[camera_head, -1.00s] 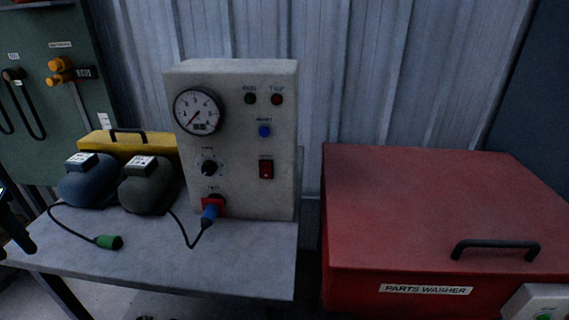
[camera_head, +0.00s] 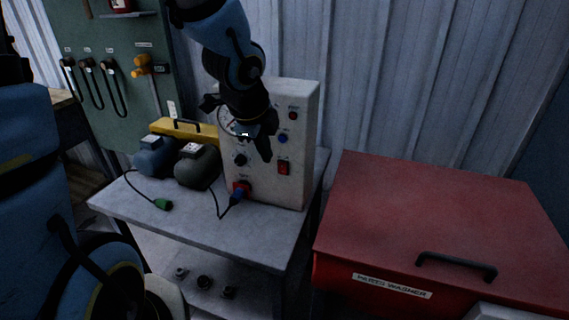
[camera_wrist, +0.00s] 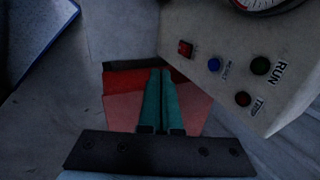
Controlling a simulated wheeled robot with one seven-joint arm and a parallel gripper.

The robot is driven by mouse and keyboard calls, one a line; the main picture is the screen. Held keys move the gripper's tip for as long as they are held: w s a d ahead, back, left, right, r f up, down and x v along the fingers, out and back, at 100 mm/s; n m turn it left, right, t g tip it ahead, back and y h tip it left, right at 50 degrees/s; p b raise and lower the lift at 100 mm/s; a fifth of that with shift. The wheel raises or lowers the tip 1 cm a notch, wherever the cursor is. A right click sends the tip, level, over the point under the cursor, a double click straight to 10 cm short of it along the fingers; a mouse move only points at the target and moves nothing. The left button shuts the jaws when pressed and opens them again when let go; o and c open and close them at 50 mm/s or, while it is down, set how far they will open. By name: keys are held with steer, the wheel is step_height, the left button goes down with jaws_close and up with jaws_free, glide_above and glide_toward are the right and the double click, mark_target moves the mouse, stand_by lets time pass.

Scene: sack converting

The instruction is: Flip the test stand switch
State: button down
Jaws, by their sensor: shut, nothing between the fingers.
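The test stand is a pale grey box (camera_head: 303,120) on the bench, with a round gauge, a knob, lamps and a blue button (camera_head: 282,138). Its red rocker switch (camera_head: 284,168) sits low on the right of the front panel. In the wrist view the switch (camera_wrist: 185,48) shows at upper middle, beside the blue button (camera_wrist: 214,64) and the RUN and TRIP lamps. My gripper (camera_head: 266,158) is in front of the panel, just left of the switch in the head view, and hides part of the gauge. Its fingers (camera_wrist: 156,75) are together and empty. Contact with the panel cannot be told.
A red parts washer (camera_head: 430,210) stands to the right of the bench (camera_head: 190,232). A blue unit (camera_head: 153,158), a dark unit (camera_head: 197,168) and a yellow case (camera_head: 200,132) stand left of the test stand.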

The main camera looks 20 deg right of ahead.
mark_target(282, 169)
steer(key=w+d+f+b, duration=0.4)
steer(key=w+d+f, duration=0.1)
steer(key=f, duration=0.3)
steer(key=shift+w+d+f, duration=0.2)
steer(key=shift+w+f, duration=0.05)
steer(key=shift+w, duration=0.3)
